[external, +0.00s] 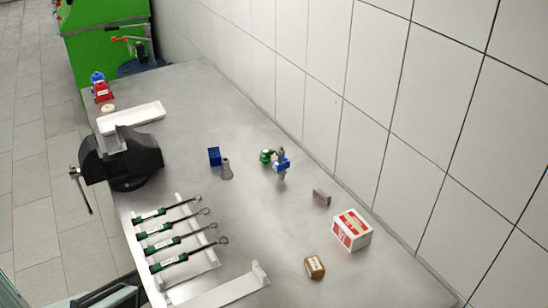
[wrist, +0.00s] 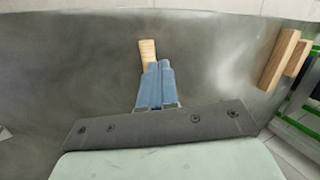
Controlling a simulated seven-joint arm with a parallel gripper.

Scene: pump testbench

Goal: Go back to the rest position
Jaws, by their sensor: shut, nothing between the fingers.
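My gripper (wrist: 159,66) shows in the wrist view, with its two blue fingers side by side and shut, nothing held between them. A small light wooden piece (wrist: 147,50) shows just beyond the fingertips, partly hidden by them; I cannot tell whether they touch it. The grey metal table (external: 245,215) lies below. My gripper does not show in the external view.
A black vise (external: 120,160) and white tray (external: 132,117) stand at the table's left. Several green-handled tools (external: 180,245) lie on white racks. A blue box (external: 214,156), pump parts (external: 281,165) and a red-white box (external: 351,230) stand near the tiled wall. Wooden blocks (wrist: 282,60) show right.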

